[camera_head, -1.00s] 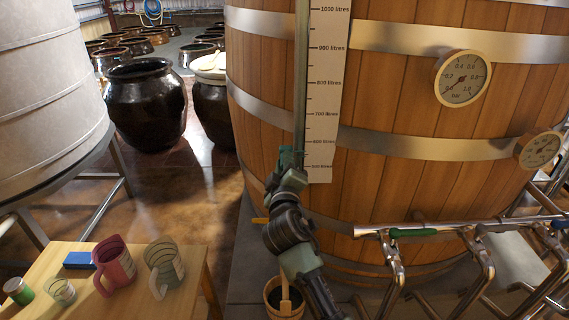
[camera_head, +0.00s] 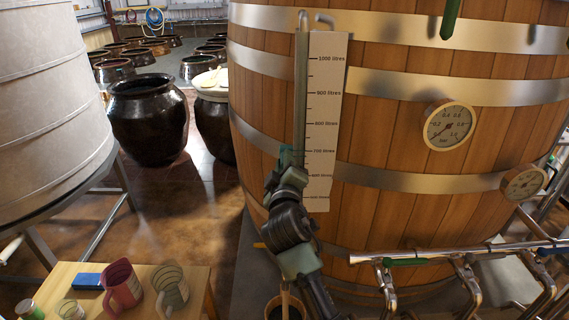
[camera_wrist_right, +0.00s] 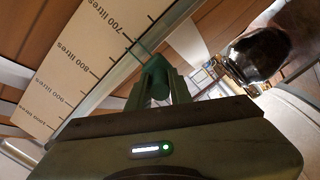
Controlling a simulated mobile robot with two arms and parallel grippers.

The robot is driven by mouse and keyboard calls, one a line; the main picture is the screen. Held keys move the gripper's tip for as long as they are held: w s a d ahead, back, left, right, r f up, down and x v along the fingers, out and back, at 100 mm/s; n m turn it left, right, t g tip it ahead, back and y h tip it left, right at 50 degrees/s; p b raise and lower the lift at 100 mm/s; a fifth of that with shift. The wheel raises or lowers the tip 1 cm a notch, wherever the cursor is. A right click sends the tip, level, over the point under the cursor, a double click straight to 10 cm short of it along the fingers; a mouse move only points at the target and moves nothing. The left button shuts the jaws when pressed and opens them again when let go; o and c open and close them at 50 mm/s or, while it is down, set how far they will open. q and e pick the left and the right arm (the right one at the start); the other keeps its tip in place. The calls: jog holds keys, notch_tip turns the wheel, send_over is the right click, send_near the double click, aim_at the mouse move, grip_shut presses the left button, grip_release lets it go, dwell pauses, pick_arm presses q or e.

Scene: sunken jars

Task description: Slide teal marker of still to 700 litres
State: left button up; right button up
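The still (camera_head: 420,150) is a large wooden vat with metal hoops. A white scale (camera_head: 325,105) on its front is marked in litres, beside an upright sight tube (camera_head: 301,75). The teal marker (camera_head: 286,152) sits on the tube close to the 700 litres line; the exact reading is hard to tell from this angle. My right gripper (camera_head: 288,164) is at the marker and appears shut on it, partly hiding it. My left gripper is not in view.
Pressure gauges (camera_head: 449,126) stick out of the still on the right. Steel pipes with valves (camera_head: 450,254) run low in front. A wooden table (camera_head: 205,297) with mugs and a blue block (camera_head: 87,281) stands lower left. Dark jars (camera_head: 148,120) stand behind.

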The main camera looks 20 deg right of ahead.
jog(key=o, duration=0.3)
jog(key=shift+o, duration=0.2)
jog(key=shift+s, duration=0.1)
jog(key=b+v, duration=0.2)
jog(key=v, duration=0.5)
jog(key=shift+s+b, duration=0.3)
jog(key=shift+a, duration=0.15)
